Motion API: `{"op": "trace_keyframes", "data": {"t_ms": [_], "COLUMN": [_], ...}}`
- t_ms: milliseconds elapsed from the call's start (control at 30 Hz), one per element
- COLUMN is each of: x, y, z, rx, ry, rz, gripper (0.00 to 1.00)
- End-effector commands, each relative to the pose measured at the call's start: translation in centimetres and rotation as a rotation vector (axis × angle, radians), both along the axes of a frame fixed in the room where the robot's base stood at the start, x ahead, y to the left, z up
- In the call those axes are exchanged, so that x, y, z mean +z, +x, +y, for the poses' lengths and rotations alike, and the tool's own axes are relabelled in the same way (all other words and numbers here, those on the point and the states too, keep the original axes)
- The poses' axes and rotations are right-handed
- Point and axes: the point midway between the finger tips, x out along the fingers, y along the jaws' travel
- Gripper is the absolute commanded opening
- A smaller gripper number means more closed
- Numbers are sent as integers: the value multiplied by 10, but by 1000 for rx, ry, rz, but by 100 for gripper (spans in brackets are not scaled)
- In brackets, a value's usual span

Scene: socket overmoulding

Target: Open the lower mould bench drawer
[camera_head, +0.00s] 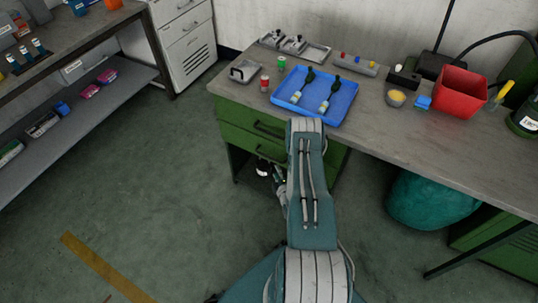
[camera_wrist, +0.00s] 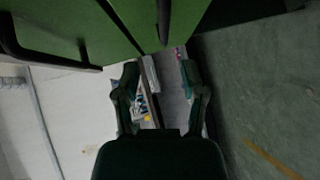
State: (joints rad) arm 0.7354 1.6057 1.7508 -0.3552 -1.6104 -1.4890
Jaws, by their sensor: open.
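The mould bench (camera_head: 410,140) has two green drawer fronts at its left end. The lower drawer (camera_head: 241,145) looks shut under the upper drawer (camera_head: 235,117). Its dark bar handle (camera_head: 270,154) is partly hidden behind my arm. My gripper (camera_head: 265,168) is just below and in front of that handle, partly covered by my arm. In the wrist view my gripper (camera_wrist: 160,75) is open, with nothing between its fingers. Green drawer fronts (camera_wrist: 62,22) fill the top of that view. A dark bar there (camera_wrist: 163,20) lies just beyond the fingertips; I cannot tell whether they touch it.
A blue tray (camera_head: 345,100) with two dark-handled tools lies on the bench above the drawers. A red bin (camera_head: 460,92) stands farther right. A teal sack-like object (camera_head: 430,200) sits under the bench. A shelf unit (camera_head: 85,120) is at left. The floor between is clear.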

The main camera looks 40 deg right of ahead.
Motion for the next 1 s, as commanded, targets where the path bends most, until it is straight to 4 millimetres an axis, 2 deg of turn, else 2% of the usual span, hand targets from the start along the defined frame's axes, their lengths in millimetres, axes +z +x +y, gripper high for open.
{"op": "trace_keyframes", "data": {"t_ms": [67, 167, 267, 700, 833, 1000], "x": [-7, -9, -10, -22, -23, -24], "y": [-8, -6, 4, 74, 86, 90], "z": [3, 2, -2, -30, -35, -37], "rx": [-4, -4, -3, -3, -4, -5], "ry": [-12, -21, -22, -19, -17, -16], "rz": [-7, -13, -12, -11, -12, -10], "gripper": [54, 54, 54, 54, 54, 54]}}
